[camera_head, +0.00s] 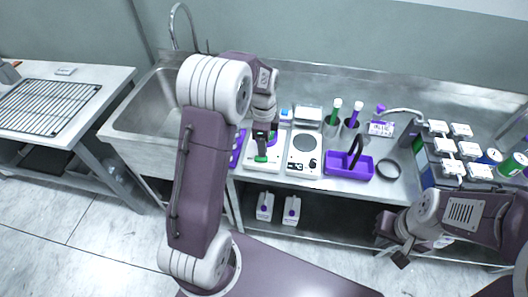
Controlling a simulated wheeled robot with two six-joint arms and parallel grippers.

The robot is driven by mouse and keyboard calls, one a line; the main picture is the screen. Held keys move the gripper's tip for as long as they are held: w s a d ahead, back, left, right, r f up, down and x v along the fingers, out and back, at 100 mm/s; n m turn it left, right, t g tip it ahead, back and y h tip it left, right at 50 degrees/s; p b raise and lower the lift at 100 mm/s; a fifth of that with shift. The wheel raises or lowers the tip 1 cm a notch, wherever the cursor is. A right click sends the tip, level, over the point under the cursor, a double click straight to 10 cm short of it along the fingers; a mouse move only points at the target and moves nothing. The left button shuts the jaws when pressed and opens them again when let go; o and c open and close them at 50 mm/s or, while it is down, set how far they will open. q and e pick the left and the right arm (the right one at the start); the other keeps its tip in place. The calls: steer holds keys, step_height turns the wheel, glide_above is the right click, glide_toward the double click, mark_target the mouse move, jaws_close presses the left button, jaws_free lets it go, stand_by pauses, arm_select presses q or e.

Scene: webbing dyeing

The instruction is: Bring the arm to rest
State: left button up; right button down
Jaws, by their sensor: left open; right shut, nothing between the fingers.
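My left arm (200,170) rises from the lower middle and bends over at the top, with its wrist pointing down at the steel counter. My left gripper (265,138) is open above a white bench device (258,167). A green-topped item (261,158) shows on that device just below the fingers; I cannot tell whether they touch it. My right arm (465,215) comes in from the right edge. My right gripper (397,253) is shut and empty, in front of the counter's lower shelf, clear of the objects on top.
A sink with a tap (180,25) lies behind my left arm. On the counter stand a white scale (304,157), a purple tray (343,172), a black ring (388,169), and cups with green and purple handles. Several white-topped blocks (468,149) stand right. A wire rack (45,105) lies far left.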

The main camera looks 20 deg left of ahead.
arm_select(q)
steer(key=shift+r, duration=1.8)
steer(key=s+d+f+n, duration=0.2)
steer(key=s+n, duration=0.6)
steer(key=s+d+f+n+t, duration=0.1)
steer(key=s+d+f+n, duration=0.1)
steer(key=s+n, duration=0.5)
steer(key=shift+s+d+n, duration=0.4)
steer(key=shift+s+d, duration=0.1)
steer(key=shift+s, duration=0.2)
steer(key=shift+s+f, duration=0.1)
